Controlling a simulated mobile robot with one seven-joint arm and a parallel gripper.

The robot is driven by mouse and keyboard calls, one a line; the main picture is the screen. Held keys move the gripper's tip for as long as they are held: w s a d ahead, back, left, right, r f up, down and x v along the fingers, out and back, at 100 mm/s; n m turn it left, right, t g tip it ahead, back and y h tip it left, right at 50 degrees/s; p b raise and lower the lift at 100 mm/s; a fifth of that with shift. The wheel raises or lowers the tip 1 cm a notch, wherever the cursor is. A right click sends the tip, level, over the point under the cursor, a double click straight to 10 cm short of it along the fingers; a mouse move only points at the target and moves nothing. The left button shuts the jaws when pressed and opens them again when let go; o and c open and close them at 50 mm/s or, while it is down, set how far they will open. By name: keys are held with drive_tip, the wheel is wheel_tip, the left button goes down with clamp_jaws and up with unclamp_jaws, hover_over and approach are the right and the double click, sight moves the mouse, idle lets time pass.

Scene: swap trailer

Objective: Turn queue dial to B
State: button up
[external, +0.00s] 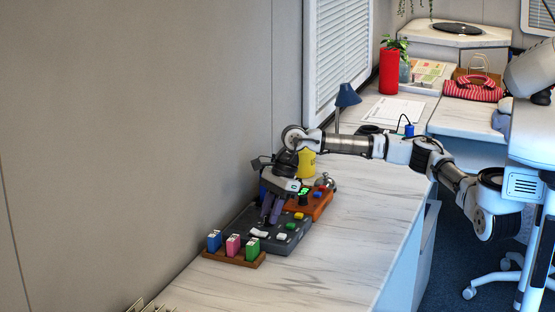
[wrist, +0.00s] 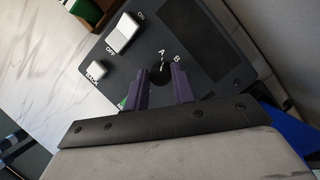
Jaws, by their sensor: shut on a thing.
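The queue dial (wrist: 160,75) is a small black knob with a white pointer line on the dark control panel (wrist: 205,42), with letters A and B printed beside it. The pointer appears to lie between A and B, but I cannot tell exactly. My gripper (wrist: 169,83) is shut on the dial, one purple finger on each side of it. In the external view my gripper (external: 272,212) reaches down onto the dark panel (external: 240,228) near the wall, and the dial is hidden there.
On the panel are a white ON/OFF rocker (wrist: 122,33) and a white button (wrist: 97,72). A wooden holder with blue, pink and green blocks (external: 234,258) stands in front. The counter to the right is clear.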

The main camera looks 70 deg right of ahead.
drive_tip(key=m+b, duration=0.1)
drive_tip(key=m, duration=0.1)
drive_tip(key=m+t+h+b, duration=0.1)
drive_tip(key=m+b, duration=0.1)
drive_tip(key=shift+s+f+m, duration=0.1)
drive_tip(key=shift+f+m, duration=0.05)
drive_tip(key=shift+m, duration=0.25)
drive_tip(key=shift+a+m+t+h+b, duration=0.15)
drive_tip(key=shift+m+t+h+b, duration=0.35)
drive_tip(key=shift+m+b, duration=0.55)
drive_tip(key=shift+m, duration=0.25)
drive_tip(key=o, duration=1)
drive_tip(key=shift+r, duration=0.25)
drive_tip(key=v, duration=1.3)
drive_tip(key=shift+s+r, duration=0.2)
drive_tip(key=shift+r, duration=0.1)
drive_tip(key=shift+a, duration=0.1)
